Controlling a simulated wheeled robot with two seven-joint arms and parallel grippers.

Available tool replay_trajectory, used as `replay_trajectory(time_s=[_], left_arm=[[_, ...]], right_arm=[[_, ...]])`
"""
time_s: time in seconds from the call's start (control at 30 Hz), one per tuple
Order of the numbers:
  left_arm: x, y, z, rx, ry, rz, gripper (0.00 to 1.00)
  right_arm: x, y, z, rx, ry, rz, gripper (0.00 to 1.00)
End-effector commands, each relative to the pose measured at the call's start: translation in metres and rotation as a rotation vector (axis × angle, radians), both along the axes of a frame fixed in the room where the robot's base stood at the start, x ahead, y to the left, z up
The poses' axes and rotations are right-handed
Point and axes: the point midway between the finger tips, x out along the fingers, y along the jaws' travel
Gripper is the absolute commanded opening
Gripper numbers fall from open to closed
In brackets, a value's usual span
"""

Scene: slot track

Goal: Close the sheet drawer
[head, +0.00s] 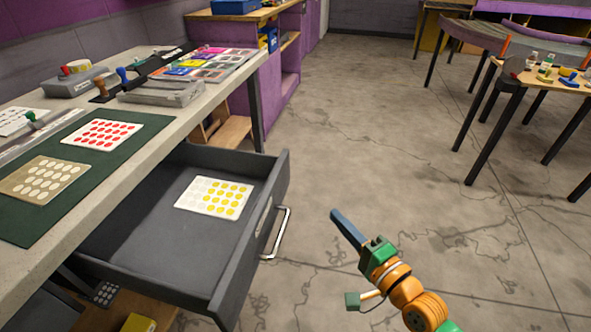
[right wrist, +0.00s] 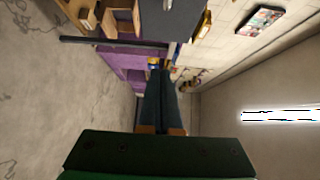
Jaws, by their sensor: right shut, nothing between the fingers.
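The sheet drawer (head: 150,240) is a dark grey drawer under the worktable, pulled well out. A white sheet with yellow and pale dots (head: 214,196) lies flat inside it. Its silver bar handle (head: 277,233) is on the front panel, which faces right. My right gripper (head: 336,214) is shut and empty. In the head view it appears to the right of the handle, apart from it, over the floor. In the right wrist view the shut fingers (right wrist: 161,78) point away from the camera. My left gripper is not in view.
The worktable (head: 176,128) holds a green mat (head: 86,154) with dotted sheets, stamps and a grey tray. A purple shelf unit (head: 285,75) stands behind it. Another table (head: 543,77) with small items stands at the right. The floor between is clear.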

Motion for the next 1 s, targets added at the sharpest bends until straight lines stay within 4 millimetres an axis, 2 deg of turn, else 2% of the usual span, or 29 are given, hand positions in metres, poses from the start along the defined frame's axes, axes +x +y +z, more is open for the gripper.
replay_trajectory(time_s=[0.17,0.6,0.8,1.0], left_arm=[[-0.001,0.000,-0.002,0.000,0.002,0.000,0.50],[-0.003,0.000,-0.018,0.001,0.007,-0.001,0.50],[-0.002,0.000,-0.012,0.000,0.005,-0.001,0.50],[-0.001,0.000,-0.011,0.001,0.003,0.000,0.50]], right_arm=[[0.009,0.006,0.003,0.017,-0.005,0.005,0.00],[0.092,0.049,0.000,0.011,-0.006,0.005,0.00],[0.099,0.078,0.002,0.013,-0.003,0.005,0.00],[0.101,0.085,0.001,0.010,-0.003,0.005,0.00]])
